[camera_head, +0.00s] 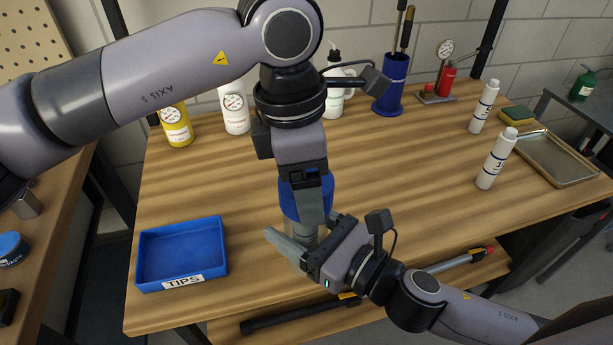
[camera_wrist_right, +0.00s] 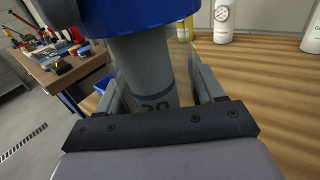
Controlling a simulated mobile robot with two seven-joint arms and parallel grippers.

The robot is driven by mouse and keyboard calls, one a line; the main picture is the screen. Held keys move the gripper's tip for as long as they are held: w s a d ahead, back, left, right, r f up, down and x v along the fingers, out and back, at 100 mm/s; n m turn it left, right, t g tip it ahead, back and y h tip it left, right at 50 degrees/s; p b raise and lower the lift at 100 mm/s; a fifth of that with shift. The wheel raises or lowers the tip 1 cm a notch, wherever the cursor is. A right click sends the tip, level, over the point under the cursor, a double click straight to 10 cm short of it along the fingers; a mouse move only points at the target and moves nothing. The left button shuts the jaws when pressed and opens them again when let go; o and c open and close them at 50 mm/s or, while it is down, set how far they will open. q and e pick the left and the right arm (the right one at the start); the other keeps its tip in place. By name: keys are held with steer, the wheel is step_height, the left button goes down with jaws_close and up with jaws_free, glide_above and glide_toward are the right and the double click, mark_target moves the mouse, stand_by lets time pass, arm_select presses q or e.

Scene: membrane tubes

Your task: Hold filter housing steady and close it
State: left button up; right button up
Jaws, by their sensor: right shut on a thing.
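The filter housing stands upright near the front middle of the table. Its blue upper part (camera_head: 320,190) sits over a grey, see-through lower body (camera_wrist_right: 150,75), which bears a printed mark. My right gripper (camera_head: 306,238) is shut around the lower body, one finger on each side, also seen in the right wrist view (camera_wrist_right: 155,88). My left gripper (camera_head: 311,205) points down at the blue part and covers much of it. Its fingertips are not clear, so I cannot tell its grip. I cannot tell how tightly the two parts meet.
A blue tray (camera_head: 180,284) labelled TIPS lies to the left. Bottles, including a yellow one (camera_head: 177,128), and a blue holder (camera_head: 391,100) stand at the back. White bottles (camera_head: 497,160) and a metal tray (camera_head: 552,158) are at the right. The table's right middle is clear.

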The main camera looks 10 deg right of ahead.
arm_select(q)
steer(key=shift+f, duration=0.6)
steer(key=m, duration=0.7)
steer(key=shift+g, duration=0.4)
steer(key=m, duration=0.4)
steer(key=shift+y, duration=0.4)
steer(key=m, duration=0.3)
steer(key=shift+m, duration=0.3)
steer(key=m, duration=0.3)
steer(key=shift+y, duration=0.3)
steer(key=m, duration=0.4)
steer(key=shift+m+y, duration=0.3)
steer(key=m, duration=0.7)
steer(key=shift+y, duration=0.3)
